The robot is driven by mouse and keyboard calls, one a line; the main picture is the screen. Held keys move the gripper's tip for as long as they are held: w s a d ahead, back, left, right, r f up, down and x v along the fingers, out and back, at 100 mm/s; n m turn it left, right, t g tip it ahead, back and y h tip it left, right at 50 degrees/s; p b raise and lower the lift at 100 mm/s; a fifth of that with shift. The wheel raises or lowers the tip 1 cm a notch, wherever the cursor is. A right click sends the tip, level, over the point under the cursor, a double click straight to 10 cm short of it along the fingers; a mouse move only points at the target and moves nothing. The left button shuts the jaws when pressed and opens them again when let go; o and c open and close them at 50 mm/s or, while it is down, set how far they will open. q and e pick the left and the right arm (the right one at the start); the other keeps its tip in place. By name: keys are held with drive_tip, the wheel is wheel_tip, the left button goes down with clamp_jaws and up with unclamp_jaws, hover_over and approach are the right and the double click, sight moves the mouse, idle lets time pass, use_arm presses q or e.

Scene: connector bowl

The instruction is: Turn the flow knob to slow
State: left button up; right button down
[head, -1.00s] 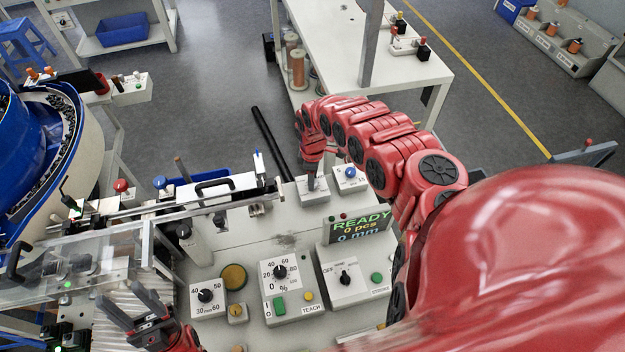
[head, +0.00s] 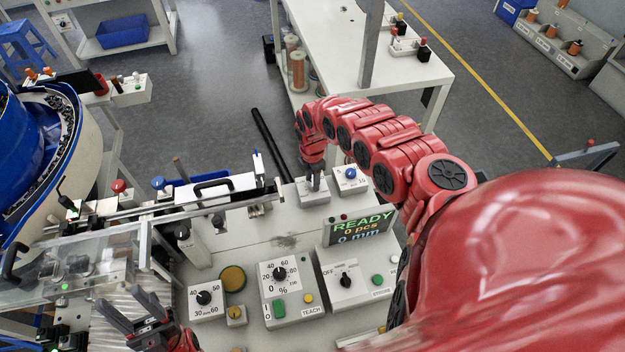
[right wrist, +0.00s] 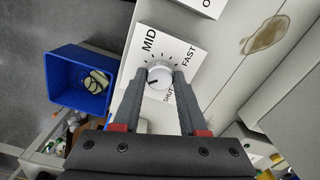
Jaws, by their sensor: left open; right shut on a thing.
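The flow knob (right wrist: 159,76) is a round white dial on a white plate (right wrist: 180,40) marked MID, FAST and SHUT in the right wrist view. A dark pointer mark on it faces lower left, and the lettering on that side is hidden by a finger. My right gripper (right wrist: 160,78) is shut on the knob, one fingertip on each side. In the head view my right gripper (head: 314,182) points down at a small grey box (head: 312,196), and the knob is hidden there. My left gripper (head: 134,304) is open and empty at the lower left.
A box with a blue knob (head: 350,174) stands close to the right of my right gripper. The READY display (head: 360,228) and several dial panels (head: 288,288) stand nearer. A blue bin (right wrist: 80,80) lies beyond the bench edge.

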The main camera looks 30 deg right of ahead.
idle(0.3)
drive_tip(key=shift+c, duration=2.2)
unclamp_jaws()
wheel_tip(320, 180, up, 17)
drive_tip(key=p, duration=1)
drive_tip(key=shift+r+p, duration=0.2)
drive_tip(key=shift+p, duration=0.1)
